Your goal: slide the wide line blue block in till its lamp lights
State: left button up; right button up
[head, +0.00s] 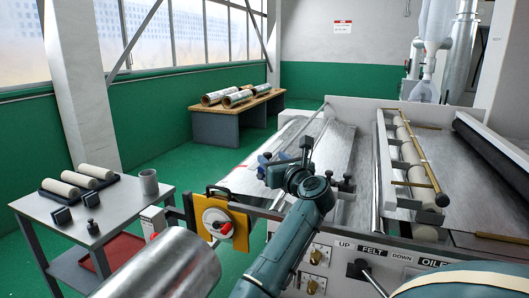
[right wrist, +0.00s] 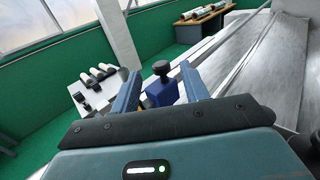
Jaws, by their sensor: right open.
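The blue block (right wrist: 161,93), topped by a black knob (right wrist: 161,68), shows between the fingers of my right gripper (right wrist: 160,88) in the right wrist view. The fingers are spread, with gaps beside the block, so the gripper is open and not holding it. In the head view my right gripper (head: 266,166) is above the machine's left edge, beyond a yellow panel (head: 221,222). There the block cannot be told apart surely from the blue fingers. The block's seat is hidden, and I cannot make out a lit lamp. My left gripper is not in view.
A grey cart (head: 118,205) at left carries a black rack of pale rollers (head: 75,184), small black blocks and a grey cup (head: 149,182). The machine's front (head: 345,262) has knobs and a lever. A bench (head: 238,122) with rolls stands behind. Green floor lies between.

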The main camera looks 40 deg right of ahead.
aim_at(269, 155)
jog(key=x, duration=0.6)
jog(key=shift+w+d, duration=0.2)
grip_shut()
dwell(0.4)
